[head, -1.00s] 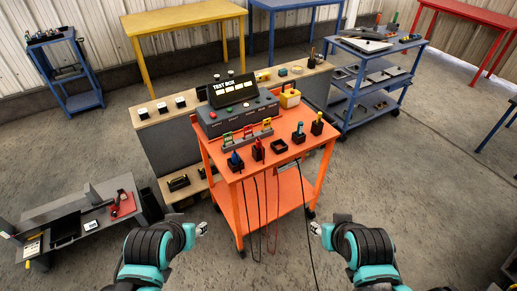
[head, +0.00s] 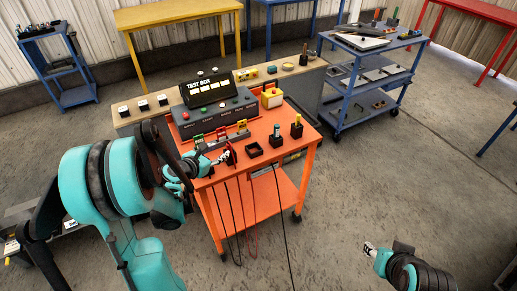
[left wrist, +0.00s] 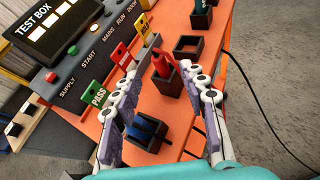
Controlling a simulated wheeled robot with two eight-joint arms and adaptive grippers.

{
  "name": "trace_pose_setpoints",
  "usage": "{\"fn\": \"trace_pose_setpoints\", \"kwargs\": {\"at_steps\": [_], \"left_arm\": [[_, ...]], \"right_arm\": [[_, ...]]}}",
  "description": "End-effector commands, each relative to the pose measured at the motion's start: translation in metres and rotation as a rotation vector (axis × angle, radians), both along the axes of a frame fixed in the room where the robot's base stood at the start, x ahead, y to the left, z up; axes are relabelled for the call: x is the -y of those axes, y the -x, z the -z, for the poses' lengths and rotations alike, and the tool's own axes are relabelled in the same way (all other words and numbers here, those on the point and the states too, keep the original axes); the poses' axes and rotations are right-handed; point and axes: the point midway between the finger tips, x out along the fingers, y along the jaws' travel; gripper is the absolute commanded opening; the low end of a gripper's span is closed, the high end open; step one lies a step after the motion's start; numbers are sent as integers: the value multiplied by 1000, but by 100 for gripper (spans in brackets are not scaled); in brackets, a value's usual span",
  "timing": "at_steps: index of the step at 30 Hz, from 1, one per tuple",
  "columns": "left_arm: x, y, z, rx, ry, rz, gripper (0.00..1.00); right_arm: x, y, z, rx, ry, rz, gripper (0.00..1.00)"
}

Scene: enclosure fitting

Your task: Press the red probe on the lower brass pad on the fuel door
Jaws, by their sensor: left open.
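The red probe (left wrist: 163,64) stands in a black holder (left wrist: 168,83) on the orange cart, between the spread fingertips of my left gripper (left wrist: 168,62) in the left wrist view. In the head view the red probe (head: 231,153) is just right of my left gripper (head: 224,158). The left gripper is open, and I cannot tell whether a finger touches the probe. My right gripper (head: 370,249) is low at the right in the head view, away from the cart; its jaw state is unclear. I cannot make out the fuel door or its brass pads.
A blue probe (left wrist: 150,130) stands in its holder nearer the wrist. An empty holder (head: 254,150) and two other holders are to the right. The test box (head: 212,105) and coloured tags stand behind. Cables hang from the cart (head: 308,150).

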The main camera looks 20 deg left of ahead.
Motion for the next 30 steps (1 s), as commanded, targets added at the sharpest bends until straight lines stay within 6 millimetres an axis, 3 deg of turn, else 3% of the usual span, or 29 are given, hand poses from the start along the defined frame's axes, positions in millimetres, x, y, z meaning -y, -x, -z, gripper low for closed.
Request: {"fn": "trace_pose_setpoints", "kwargs": {"at_steps": [1, 5, 23, 30], "left_arm": [[-10, 0, 5, 11, 57, -39, 43], [-19, -4, 10, 27, 138, -82, 43], [-12, -70, 39, 27, 143, -83, 43], [-12, -73, 38, 26, 142, -85, 43]], "right_arm": [[0, 0, 1, 0, 0, 0, 40], [0, 0, 2, 0, 0, 0, 40], [0, 0, 26, 0, 0, 0, 40], [0, 0, 25, 0, 0, 0, 40]]}}
